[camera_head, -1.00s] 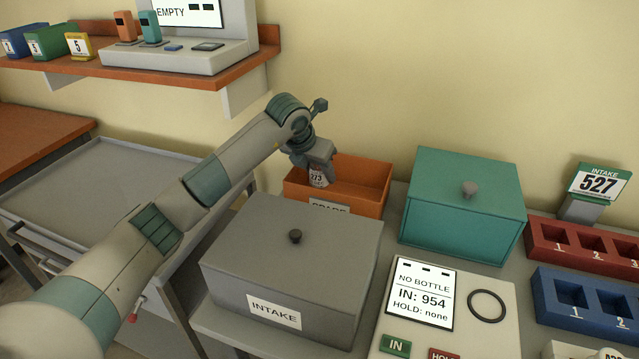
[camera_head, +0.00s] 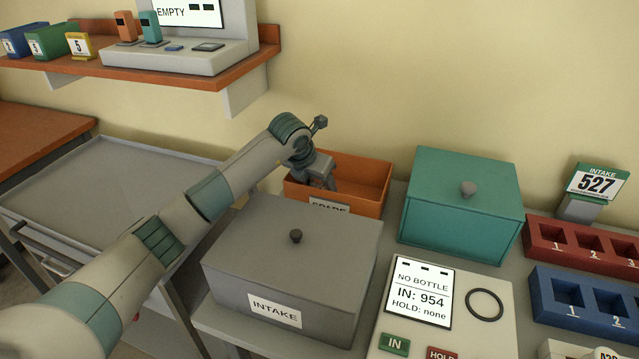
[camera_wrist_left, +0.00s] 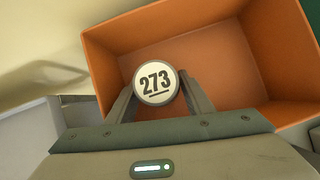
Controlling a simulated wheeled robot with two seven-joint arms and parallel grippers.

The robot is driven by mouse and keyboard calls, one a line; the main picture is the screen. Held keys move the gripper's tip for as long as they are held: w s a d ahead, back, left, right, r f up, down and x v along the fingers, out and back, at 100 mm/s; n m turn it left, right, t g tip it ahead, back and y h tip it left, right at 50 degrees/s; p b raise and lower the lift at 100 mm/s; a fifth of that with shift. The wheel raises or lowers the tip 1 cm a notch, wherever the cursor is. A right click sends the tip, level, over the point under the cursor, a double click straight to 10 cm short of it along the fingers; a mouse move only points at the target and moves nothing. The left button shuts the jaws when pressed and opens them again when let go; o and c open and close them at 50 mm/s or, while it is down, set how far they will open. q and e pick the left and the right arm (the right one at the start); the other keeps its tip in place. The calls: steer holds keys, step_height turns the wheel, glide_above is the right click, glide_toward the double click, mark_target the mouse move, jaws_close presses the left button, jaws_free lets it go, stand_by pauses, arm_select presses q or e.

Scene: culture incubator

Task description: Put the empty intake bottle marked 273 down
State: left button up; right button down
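The intake bottle marked 273 shows in the left wrist view as a round pale cap (camera_wrist_left: 155,83) with dark digits. It is over or inside the orange bin (camera_wrist_left: 227,85), near its front wall; its base is hidden. My left gripper (camera_head: 317,185) reaches down into the orange bin, labelled SPARE (camera_head: 365,185), in the head view. Its fingers (camera_wrist_left: 158,88) stand either side of the cap and look slightly apart from it, so it appears open. In the head view the bottle is hidden by the bin wall and gripper. My right gripper is not in view.
A grey INTAKE box (camera_head: 290,255) stands in front of the bin. A teal box (camera_head: 463,215) stands to its right. A panel (camera_head: 455,320) reads NO BOTTLE, IN: 954. Red (camera_head: 585,250) and blue (camera_head: 580,305) racks lie at right. A grey tray (camera_head: 110,185) is at left.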

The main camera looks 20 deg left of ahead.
arm_select(q)
steer(key=shift+r, duration=0.15)
steer(key=shift+s+a+r, duration=0.1)
steer(key=shift+s+r, duration=0.2)
steer(key=shift+r, duration=0.25)
steer(key=b+v, duration=0.1)
steer(key=v, duration=0.9)
steer(key=shift+s+r+b, duration=0.25)
steer(key=shift+r+b, duration=0.05)
steer(key=shift+b, duration=0.1)
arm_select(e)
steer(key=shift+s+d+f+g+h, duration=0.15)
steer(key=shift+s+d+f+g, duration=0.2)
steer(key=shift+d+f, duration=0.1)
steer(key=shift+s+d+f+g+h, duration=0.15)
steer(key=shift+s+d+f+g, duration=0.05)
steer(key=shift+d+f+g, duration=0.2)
